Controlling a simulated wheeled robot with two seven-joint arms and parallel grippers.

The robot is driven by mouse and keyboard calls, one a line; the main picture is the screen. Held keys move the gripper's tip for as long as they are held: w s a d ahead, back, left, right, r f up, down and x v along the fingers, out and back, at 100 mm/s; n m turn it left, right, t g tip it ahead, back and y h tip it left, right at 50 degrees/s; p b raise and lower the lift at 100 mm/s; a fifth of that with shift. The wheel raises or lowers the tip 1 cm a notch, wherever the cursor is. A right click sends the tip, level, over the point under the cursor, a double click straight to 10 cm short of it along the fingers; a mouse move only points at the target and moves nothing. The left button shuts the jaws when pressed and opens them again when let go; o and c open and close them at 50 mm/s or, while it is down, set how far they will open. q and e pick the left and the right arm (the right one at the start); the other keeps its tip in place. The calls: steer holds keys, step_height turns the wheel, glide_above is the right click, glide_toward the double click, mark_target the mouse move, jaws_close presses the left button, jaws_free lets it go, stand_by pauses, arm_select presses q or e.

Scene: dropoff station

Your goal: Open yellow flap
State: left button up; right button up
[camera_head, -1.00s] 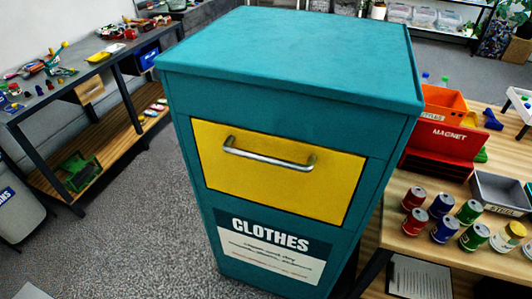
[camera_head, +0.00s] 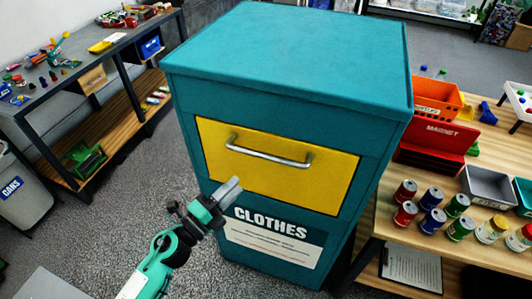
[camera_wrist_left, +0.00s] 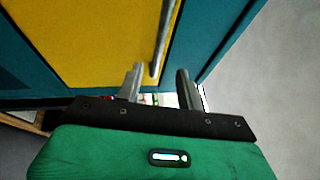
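The yellow flap (camera_head: 275,185) is shut in the front of a teal clothes bin (camera_head: 290,45), with a metal bar handle (camera_head: 268,155) across its upper part. My left gripper (camera_head: 230,188) is below the handle, in front of the bin near the flap's lower left. The left wrist view shows the flap (camera_wrist_left: 90,40) and the handle (camera_wrist_left: 164,38). There the left gripper's fingers (camera_wrist_left: 160,84) are apart with nothing between them, and the handle's end lies ahead between their lines. My right gripper is not in view.
A wooden table (camera_head: 390,225) with several cans, an orange crate (camera_head: 436,98) and a grey bin (camera_head: 488,184) stands close on the right. A cluttered workbench (camera_head: 75,75) is at the left. Carpeted floor (camera_head: 140,180) is free between the workbench and bin.

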mark_target(266, 154)
arm_select(q)
steer(key=p+x, duration=0.4)
steer(key=x, duration=0.7)
steer(key=shift+w+r, duration=0.15)
steer(key=shift+w, duration=0.05)
steer(key=shift+x, duration=0.8)
jaws_close()
